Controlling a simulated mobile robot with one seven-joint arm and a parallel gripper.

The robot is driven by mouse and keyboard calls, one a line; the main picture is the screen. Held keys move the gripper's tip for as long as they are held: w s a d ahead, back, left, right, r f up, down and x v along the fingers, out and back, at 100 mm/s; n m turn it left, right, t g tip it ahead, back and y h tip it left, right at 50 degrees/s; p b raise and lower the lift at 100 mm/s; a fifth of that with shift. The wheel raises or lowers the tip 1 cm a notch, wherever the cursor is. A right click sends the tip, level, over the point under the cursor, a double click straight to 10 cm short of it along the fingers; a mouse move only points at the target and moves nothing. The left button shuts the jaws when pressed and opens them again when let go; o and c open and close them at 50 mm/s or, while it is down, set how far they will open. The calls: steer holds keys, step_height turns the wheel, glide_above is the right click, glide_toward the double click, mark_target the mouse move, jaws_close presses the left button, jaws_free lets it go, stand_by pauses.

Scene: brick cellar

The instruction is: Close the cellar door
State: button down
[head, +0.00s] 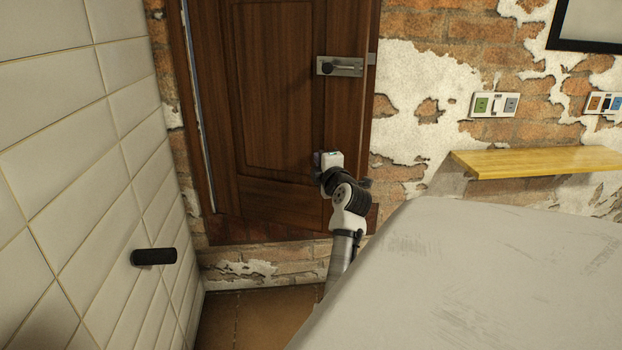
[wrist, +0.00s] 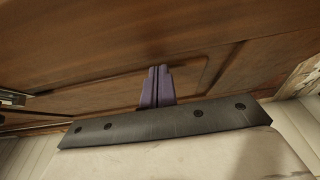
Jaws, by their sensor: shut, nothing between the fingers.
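The cellar door (head: 275,90) is dark brown panelled wood, upright in the brick wall at the back of the head view. A metal handle plate with a dark lever (head: 340,66) sits near its right side. A pale strip runs along the door's left side; I cannot tell for certain whether the door is fully closed or slightly ajar. My gripper (head: 318,158) is in front of the door's lower right part, below the handle. In the wrist view the purple fingers (wrist: 156,88) are together and empty, pointing at the door's panel (wrist: 130,60); contact is unclear.
A large pale grey surface (head: 480,270) fills the lower right. A yellow wooden shelf (head: 540,161) is on the brick wall, with sockets (head: 495,105) above. A white tiled wall (head: 75,150) with a black cylindrical fixture (head: 154,257) stands left. Some brown floor (head: 250,315) is clear below the door.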

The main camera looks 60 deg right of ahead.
steer(key=w+d+b, duration=0.2)
steer(key=d+b, duration=0.4)
steer(key=d, duration=0.2)
steer(key=shift+w, duration=0.2)
steer(key=shift+a, duration=0.1)
stand_by(0.4)
